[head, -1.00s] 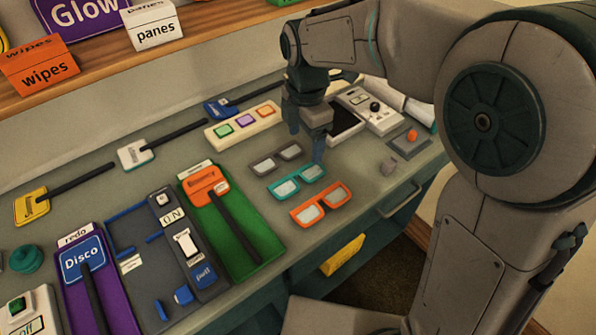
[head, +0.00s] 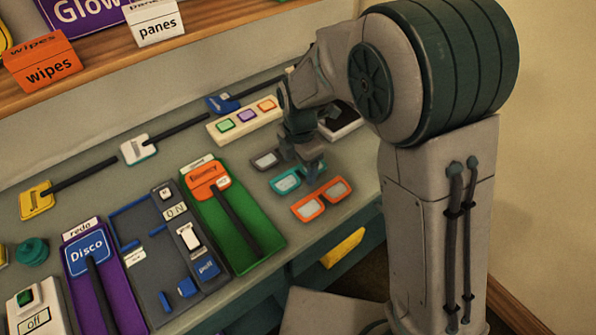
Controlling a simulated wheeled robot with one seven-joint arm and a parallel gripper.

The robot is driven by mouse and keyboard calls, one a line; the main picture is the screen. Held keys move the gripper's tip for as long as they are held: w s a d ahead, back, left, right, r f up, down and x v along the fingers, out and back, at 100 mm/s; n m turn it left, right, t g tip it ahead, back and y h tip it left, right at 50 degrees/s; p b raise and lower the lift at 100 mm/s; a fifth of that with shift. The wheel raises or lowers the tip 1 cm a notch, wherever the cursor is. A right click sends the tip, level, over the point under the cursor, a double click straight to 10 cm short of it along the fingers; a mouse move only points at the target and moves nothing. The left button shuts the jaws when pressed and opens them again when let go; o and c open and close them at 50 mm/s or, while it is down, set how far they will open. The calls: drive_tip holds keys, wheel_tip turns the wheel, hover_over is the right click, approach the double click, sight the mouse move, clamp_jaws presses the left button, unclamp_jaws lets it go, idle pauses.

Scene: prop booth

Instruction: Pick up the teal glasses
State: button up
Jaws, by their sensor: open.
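The teal glasses (head: 285,182) lie on the grey counter, between dark grey glasses (head: 266,160) behind them and orange glasses (head: 322,199) in front. My gripper (head: 312,168) is open and points down over the right part of the teal glasses, hiding that part. One fingertip shows close to the right lens. I cannot tell whether the fingers touch the glasses or hang just above them. The right side of the grey glasses is also covered by my gripper.
A strip with three coloured buttons (head: 243,122) lies behind the glasses. A green tray with an orange sign (head: 238,238) lies to the left. The orange glasses are very close to my gripper. A wooden shelf (head: 210,30) with boxes runs above the counter at the back.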

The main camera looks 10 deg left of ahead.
sight(300, 176)
drive_tip(key=shift+f, duration=1.25)
drive_tip(key=c, duration=1.1)
drive_tip(key=shift+o, duration=0.2)
drive_tip(key=shift+r, duration=0.15)
